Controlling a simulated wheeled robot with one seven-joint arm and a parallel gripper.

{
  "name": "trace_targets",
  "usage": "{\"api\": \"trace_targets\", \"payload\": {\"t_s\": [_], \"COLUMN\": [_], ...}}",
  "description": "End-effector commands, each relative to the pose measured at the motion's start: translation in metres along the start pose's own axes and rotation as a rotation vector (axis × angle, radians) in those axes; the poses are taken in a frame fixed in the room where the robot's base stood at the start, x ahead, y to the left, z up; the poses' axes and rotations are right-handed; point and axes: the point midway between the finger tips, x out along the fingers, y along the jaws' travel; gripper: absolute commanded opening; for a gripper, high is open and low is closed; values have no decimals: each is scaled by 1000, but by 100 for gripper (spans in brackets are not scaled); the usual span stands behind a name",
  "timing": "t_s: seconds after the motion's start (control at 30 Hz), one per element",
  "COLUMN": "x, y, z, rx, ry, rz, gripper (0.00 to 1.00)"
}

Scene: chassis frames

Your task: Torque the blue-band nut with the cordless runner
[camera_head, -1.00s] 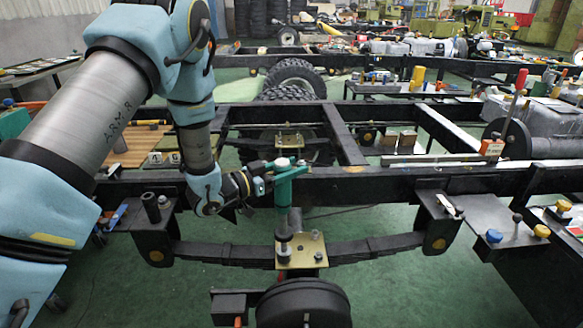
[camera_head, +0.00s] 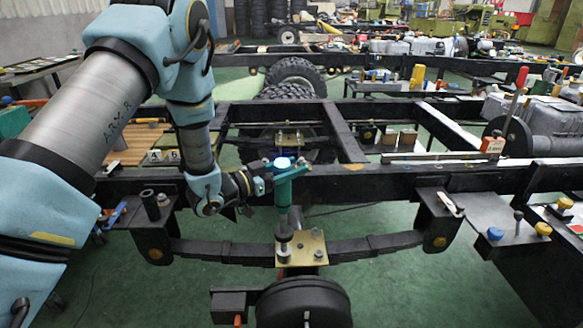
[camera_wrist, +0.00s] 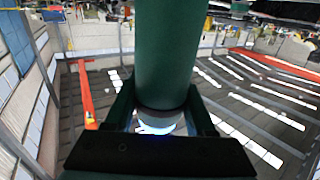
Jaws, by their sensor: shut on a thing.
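My gripper (camera_head: 266,184) is shut on the green cordless runner (camera_head: 284,190), which I hold upright over the brass-coloured plate (camera_head: 312,244) on the leaf spring. The runner's top shows bright blue-white. In the wrist view the green runner body (camera_wrist: 168,55) stands between my fingers (camera_wrist: 160,112), with a blue-white glow at its end. The runner's lower end lines up with a dark socket or stud (camera_head: 284,242) at the plate's left side; I cannot tell whether they touch. Another fastener (camera_head: 318,254) shows at the plate's right. No blue band is distinguishable on any nut.
The black chassis rail (camera_head: 385,182) runs right behind the runner. A bracket with a dark cylinder (camera_head: 150,205) is at left. At right, blue (camera_head: 494,234) and yellow (camera_head: 542,230) caps stand on a dark shelf. A black round drum (camera_head: 304,305) is below the plate.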

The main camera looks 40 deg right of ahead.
Motion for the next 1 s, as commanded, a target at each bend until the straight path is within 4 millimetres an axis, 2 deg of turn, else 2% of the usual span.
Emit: {"api": "trace_targets", "payload": {"t_s": [1.0], "x": [0], "y": [1], "z": [4], "rx": [-2], "ry": [-5], "rz": [0], "gripper": [0]}}
